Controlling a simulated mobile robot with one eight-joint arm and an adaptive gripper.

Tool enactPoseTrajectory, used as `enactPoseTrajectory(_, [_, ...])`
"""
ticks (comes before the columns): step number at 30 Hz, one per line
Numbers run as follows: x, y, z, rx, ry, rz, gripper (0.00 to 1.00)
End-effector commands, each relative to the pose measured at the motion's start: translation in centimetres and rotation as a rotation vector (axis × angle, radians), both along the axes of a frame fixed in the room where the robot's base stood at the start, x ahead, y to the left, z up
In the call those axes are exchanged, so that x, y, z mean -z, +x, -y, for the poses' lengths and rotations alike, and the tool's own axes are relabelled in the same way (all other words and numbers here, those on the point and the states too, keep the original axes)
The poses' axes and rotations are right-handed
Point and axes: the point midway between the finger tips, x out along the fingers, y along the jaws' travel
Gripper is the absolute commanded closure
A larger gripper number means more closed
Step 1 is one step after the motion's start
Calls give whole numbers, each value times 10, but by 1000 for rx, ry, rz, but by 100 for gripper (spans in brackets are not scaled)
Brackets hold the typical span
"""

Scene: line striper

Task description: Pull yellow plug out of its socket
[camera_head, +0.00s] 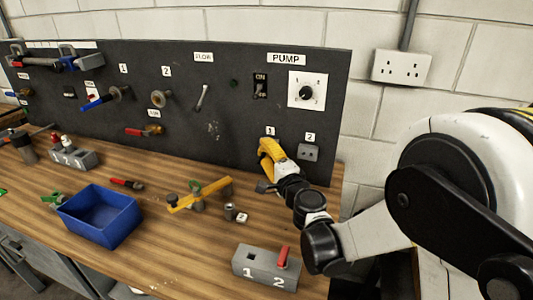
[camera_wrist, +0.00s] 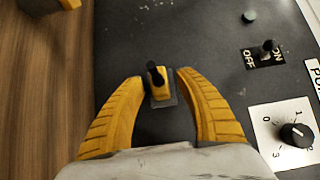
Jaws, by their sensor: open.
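The yellow plug (camera_wrist: 160,80) sits in its grey socket plate (camera_wrist: 162,102) on the dark panel in the wrist view; a black part sticks out of the plug. My gripper (camera_wrist: 161,75) is open, with one yellow finger on each side of the plug and gaps between fingers and plug. In the head view my gripper (camera_head: 268,150) is at the panel below the label 1 and hides the plug. A second grey socket (camera_head: 309,153) below the label 2 is just right of it.
Pump dial (camera_head: 306,91) and ON/OFF switch (camera_head: 260,86) are above on the panel. On the wooden bench are a blue bin (camera_head: 100,216), a yellow-handled tool (camera_head: 200,194) and a grey block with a red lever (camera_head: 265,268). Bench space left of my gripper is partly clear.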

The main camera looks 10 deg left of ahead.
Motion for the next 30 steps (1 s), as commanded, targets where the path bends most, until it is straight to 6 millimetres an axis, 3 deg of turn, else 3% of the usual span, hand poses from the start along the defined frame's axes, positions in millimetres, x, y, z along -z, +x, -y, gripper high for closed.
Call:
enactPoseTrajectory(2, [0, 0, 0, 0, 0, 0, 60])
enactPoseTrajectory(6, [0, 0, 0, 0, 0, 0, 100])
enactPoseTrajectory(30, [0, -11, -2, -1, 0, 0, 100])
